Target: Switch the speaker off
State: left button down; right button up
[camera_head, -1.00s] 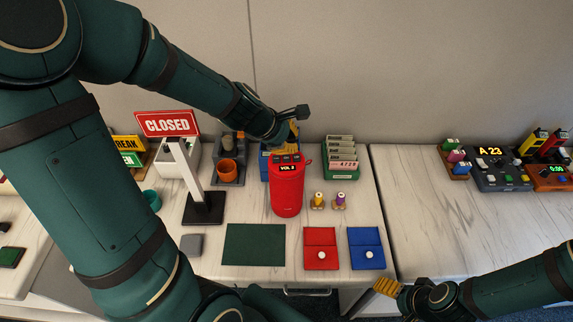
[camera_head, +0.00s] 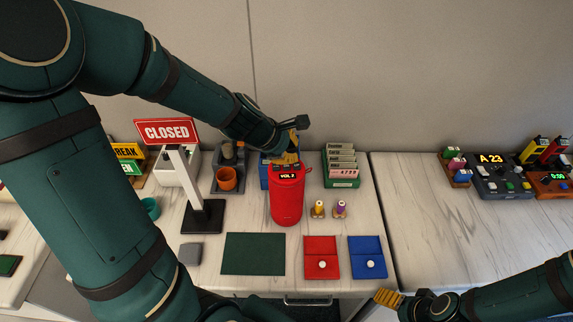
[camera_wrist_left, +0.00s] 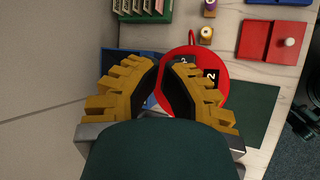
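The red speaker (camera_head: 287,205) stands upright on the white marbled table, its small display reading "VOL 2". It also shows from above in the wrist view (camera_wrist_left: 220,100), with part of its dark top panel visible. My left gripper (camera_head: 287,159) is at the back of the speaker's top, its yellow fingers over the buttons. In the wrist view its fingers (camera_wrist_left: 166,66) are apart with a narrow gap and nothing held between them. The fingers hide most of the buttons; contact cannot be told. My right gripper (camera_head: 387,298) is low at the front right, away from the speaker; its finger gap is unclear.
A blue box (camera_head: 265,175) stands close behind the speaker. A CLOSED sign (camera_head: 167,131) on a post is left, a green card holder (camera_head: 341,172) right.

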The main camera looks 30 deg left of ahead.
pick_arm(q)
jog(key=shift+f, duration=0.1)
dwell(0.5)
jog(key=shift+f+b, duration=0.35)
jog(key=shift+b, duration=0.05)
jog(key=shift+f+b, duration=0.35)
dwell(0.5)
jog(key=shift+r, duration=0.1)
jog(key=shift+r+p, duration=0.7)
jog(key=shift+p, duration=0.1)
notch_tip(320, 180, up, 5)
jog(key=p, duration=0.5)
dwell(0.3)
